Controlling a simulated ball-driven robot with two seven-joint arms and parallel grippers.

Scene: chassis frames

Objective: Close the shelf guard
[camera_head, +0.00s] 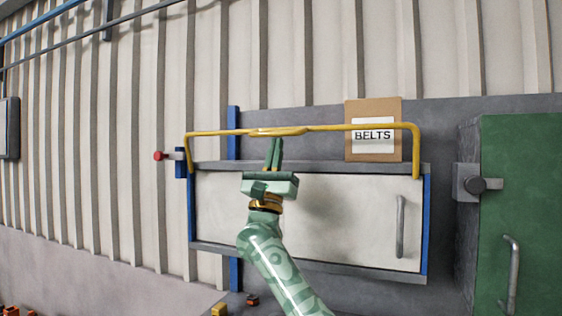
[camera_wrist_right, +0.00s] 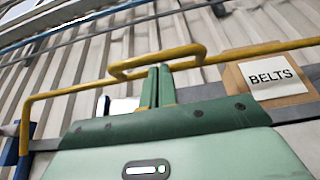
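The shelf guard (camera_head: 348,128) is a yellow bar with bent ends, level above the grey shelf (camera_head: 318,167) in the head view. A long loop is formed in its middle; the guard's loop also shows in the right wrist view (camera_wrist_right: 190,63). My right gripper (camera_head: 274,141) points up at this loop, its green fingers close together with only a thin gap at most. In the wrist view the fingertips (camera_wrist_right: 159,68) overlap the loop's near side; I cannot tell whether they touch it. Nothing shows between them. My left gripper is not in view.
A cardboard box labelled BELTS (camera_head: 373,113) stands on the shelf behind the bar. Below is a white panel (camera_head: 340,220) with a grey handle. A red knob (camera_head: 158,156) juts out at left. A green door (camera_head: 530,190) with a handle stands at right.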

